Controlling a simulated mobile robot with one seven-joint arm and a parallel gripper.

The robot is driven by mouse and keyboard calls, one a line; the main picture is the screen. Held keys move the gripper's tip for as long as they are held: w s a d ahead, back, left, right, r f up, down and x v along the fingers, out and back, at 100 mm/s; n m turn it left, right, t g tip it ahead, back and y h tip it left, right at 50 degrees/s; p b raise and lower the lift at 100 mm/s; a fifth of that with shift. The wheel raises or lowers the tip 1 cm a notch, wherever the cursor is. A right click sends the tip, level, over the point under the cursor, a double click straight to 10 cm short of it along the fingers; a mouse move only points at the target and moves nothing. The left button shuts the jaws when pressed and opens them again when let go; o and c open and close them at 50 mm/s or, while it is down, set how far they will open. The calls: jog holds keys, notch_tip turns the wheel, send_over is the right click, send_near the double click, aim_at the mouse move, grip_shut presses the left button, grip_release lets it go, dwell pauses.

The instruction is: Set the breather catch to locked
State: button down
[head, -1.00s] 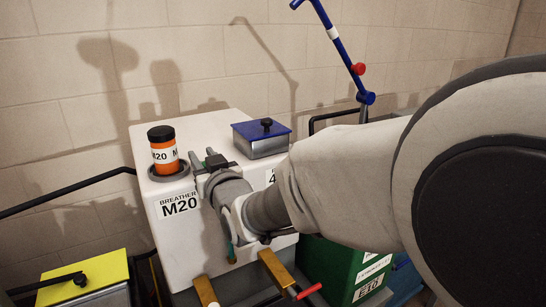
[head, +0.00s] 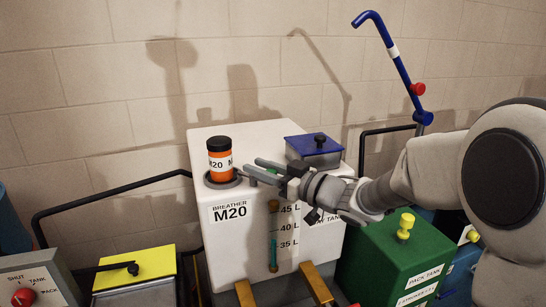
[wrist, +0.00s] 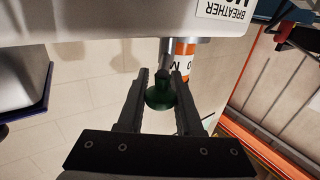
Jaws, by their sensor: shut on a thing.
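The breather (head: 220,159) is an orange canister with a black cap and an M20 label, upright in a grey collar on the white tank (head: 229,250). My gripper (head: 257,170) reaches in from the right, just right of the breather. The knob is mostly hidden in the head view, and no locked mark is readable.
A blue-lidded box (head: 313,149) stands on the tank behind my gripper. A yellow-lidded box (head: 136,268) and a switch panel (head: 35,283) are at left.

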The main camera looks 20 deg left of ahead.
jog(key=shift+w+r+n+g+y+p, duration=0.1)
jog(key=shift+n+g+y+p, duration=0.1)
jog(key=shift+n+g+p, duration=0.55)
jog(key=shift+w+r+n+g+y+p, duration=0.15)
jog(key=shift+n+g+p, duration=0.3)
jog(key=shift+g, duration=0.5)
jog(key=shift+f+g, duration=0.15)
jog(key=shift+g, duration=0.15)
jog(key=c, duration=0.6)
grip_release()
jog(key=d, duration=0.5)
jog(key=s+d, duration=0.1)
jog(key=d, duration=1.1)
jog(key=shift+s+d, duration=0.15)
jog(key=shift+s, duration=0.05)
jog(key=shift+w, duration=0.1)
